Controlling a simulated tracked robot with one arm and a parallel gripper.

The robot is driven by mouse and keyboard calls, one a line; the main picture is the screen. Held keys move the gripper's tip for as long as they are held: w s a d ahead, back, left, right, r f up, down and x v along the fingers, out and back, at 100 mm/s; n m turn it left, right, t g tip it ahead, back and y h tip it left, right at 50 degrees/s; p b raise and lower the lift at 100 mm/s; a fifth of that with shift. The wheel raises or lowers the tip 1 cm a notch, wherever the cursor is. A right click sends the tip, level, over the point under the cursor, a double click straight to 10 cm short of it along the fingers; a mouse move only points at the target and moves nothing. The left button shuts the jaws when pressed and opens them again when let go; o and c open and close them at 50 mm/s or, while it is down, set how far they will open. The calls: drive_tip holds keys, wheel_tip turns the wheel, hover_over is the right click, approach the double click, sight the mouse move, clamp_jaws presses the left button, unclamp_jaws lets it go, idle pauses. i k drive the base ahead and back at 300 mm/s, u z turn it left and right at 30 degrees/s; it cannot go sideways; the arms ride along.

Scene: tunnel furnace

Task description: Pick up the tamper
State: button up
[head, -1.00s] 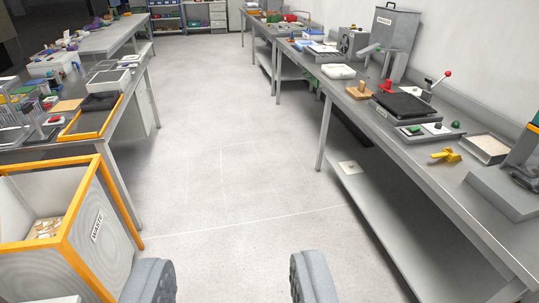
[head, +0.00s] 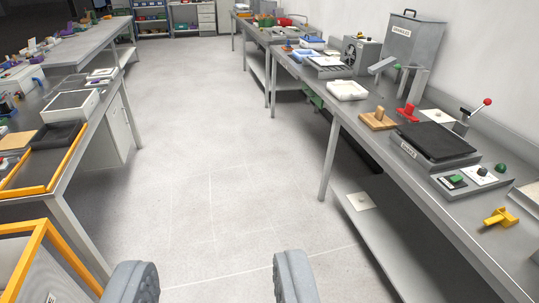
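My gripper (head: 214,268) shows at the bottom edge as two thick grey fingers with ridged inner sides. They stand wide apart, with only bare floor seen between them. On the right bench (head: 405,185) is a tan wooden block with an upright peg (head: 378,120), near the bench's front edge. A red piece with a flat foot and upright handle (head: 408,112) stands just behind it. I cannot tell for sure which of these is the tamper. Both are far ahead and right of my gripper, and nothing touches them.
A black-topped plate (head: 437,141), a switch panel (head: 470,180) and a yellow piece (head: 500,218) are on the right bench. An orange-rimmed bin (head: 45,245) is at lower left. The aisle floor is clear.

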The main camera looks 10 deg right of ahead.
sight(376, 120)
drive_tip(key=z, duration=0.1)
drive_tip(key=i, duration=1.3)
drive_tip(key=z, duration=0.5)
drive_tip(key=i, duration=1.45)
drive_tip(key=z, duration=0.7)
drive_tip(key=i, duration=1.2)
drive_tip(key=z, duration=0.3)
